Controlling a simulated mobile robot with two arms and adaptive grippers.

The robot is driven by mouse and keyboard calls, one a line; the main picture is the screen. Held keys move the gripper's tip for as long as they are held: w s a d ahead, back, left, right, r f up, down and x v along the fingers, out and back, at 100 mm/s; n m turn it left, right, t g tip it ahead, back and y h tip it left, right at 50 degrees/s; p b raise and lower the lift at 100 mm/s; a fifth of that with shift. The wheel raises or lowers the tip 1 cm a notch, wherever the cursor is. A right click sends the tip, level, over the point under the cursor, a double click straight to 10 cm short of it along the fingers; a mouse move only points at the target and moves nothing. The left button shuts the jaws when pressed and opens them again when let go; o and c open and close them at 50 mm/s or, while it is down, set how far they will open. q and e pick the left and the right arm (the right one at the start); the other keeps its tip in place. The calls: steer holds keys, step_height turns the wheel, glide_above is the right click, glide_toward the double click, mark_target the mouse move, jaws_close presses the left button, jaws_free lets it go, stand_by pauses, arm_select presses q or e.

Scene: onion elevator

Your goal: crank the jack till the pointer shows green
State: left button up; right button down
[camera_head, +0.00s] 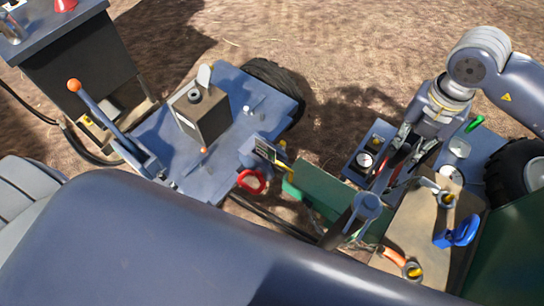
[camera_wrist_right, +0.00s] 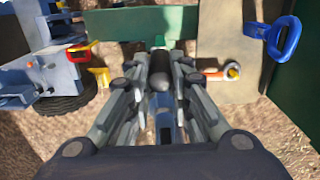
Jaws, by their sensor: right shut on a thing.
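My right gripper (camera_head: 393,168) reaches down from the upper right in the head view. In the right wrist view its fingers are closed around a dark rounded crank grip (camera_wrist_right: 160,80). The jack looks to be the blue upright post with a round cap (camera_head: 367,206), just below and left of the gripper; the link between grip and post is partly hidden by the fingers. A small white-faced dial (camera_head: 364,160) sits on a blue plate left of the gripper. I cannot make out a pointer or a green mark on it. My left gripper is in neither view.
A green beam (camera_head: 318,187) runs beside the post. A tan plate (camera_head: 412,226) bears an orange handle (camera_head: 394,257) and a blue loop handle (camera_head: 457,233). Left stand a blue trailer deck (camera_head: 235,137) with an orange-knobbed lever (camera_head: 95,108) and a red ring (camera_head: 252,181). Bare ground lies behind.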

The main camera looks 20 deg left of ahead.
steer(key=shift+d+f+m+b, duration=0.15)
steer(key=shift+d+m+b, duration=0.25)
steer(key=shift+m, duration=0.2)
steer(key=shift+s+d+m, duration=0.25)
steer(key=shift+d+m, duration=0.05)
steer(key=shift+d, duration=0.05)
steer(key=shift+d, duration=0.1)
steer(key=shift+a+b, duration=0.25)
steer(key=shift+b, duration=0.85)
steer(key=shift+a+n, duration=0.1)
steer(key=shift+n, duration=0.3)
